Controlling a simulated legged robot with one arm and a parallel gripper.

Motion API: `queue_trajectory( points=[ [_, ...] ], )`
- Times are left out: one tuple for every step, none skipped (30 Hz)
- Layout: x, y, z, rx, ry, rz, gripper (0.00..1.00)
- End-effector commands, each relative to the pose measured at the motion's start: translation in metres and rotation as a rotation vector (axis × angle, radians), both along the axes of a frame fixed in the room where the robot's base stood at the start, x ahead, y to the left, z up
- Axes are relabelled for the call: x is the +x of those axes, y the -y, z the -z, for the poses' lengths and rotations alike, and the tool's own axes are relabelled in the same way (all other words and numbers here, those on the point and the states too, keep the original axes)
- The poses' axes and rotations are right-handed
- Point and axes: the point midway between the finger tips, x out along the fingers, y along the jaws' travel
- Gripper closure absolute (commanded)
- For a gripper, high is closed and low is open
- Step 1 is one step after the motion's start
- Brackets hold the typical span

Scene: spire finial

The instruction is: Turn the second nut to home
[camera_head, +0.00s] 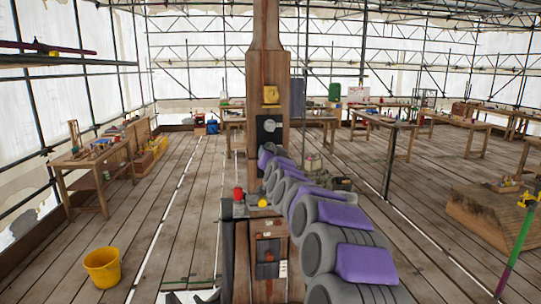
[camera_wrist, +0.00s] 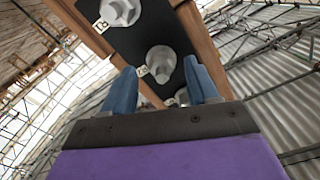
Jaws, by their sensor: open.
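In the wrist view, a black panel (camera_wrist: 165,18) on a wooden post carries three pale grey nuts or knobs in a row. One nut (camera_wrist: 120,12) is at the top left, a middle nut (camera_wrist: 161,64) shows between my fingers, and a third (camera_wrist: 181,96) is partly hidden behind my gripper. Small white tags stand beside them, too blurred to read surely. My gripper (camera_wrist: 159,72) is open, its two blue fingers on either side of the middle nut. I cannot tell whether they touch it. In the head view, the panel (camera_head: 265,135) is partly hidden by my arm.
A yellow bucket (camera_head: 102,267) stands on the left floor. Workbenches and scaffolding line the sides.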

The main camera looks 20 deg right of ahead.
Motion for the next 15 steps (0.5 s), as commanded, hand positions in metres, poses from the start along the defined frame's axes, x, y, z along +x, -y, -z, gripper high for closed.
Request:
queue_trajectory(
  points=[
    [-0.006, -0.002, 0.000, 0.000, -0.001, -0.002, 0.41],
    [-0.010, -0.003, 0.001, 0.001, -0.003, -0.001, 0.41],
    [-0.015, -0.005, 0.002, 0.001, -0.004, -0.002, 0.41],
    [-0.019, -0.006, 0.001, 0.001, -0.004, -0.002, 0.41],
    [-0.023, -0.006, 0.000, 0.002, -0.002, -0.001, 0.41],
    [-0.028, -0.007, -0.001, 0.001, 0.000, 0.000, 0.41],
    [-0.032, -0.009, 0.000, 0.000, -0.001, 0.000, 0.41],
    [-0.036, -0.010, 0.001, 0.001, -0.002, 0.000, 0.41],
    [-0.041, -0.012, 0.002, 0.001, -0.004, -0.001, 0.41],
    [-0.045, -0.013, 0.001, 0.001, -0.003, -0.001, 0.41],
    [-0.050, -0.014, 0.000, 0.001, -0.001, -0.001, 0.41],
    [-0.055, -0.016, 0.000, 0.001, -0.001, -0.001, 0.41],
    [-0.059, -0.017, 0.001, 0.002, -0.003, -0.002, 0.41],
    [-0.063, -0.018, 0.003, 0.002, -0.006, -0.001, 0.41],
    [-0.069, -0.019, 0.002, 0.001, -0.005, -0.001, 0.41]
  ],
)
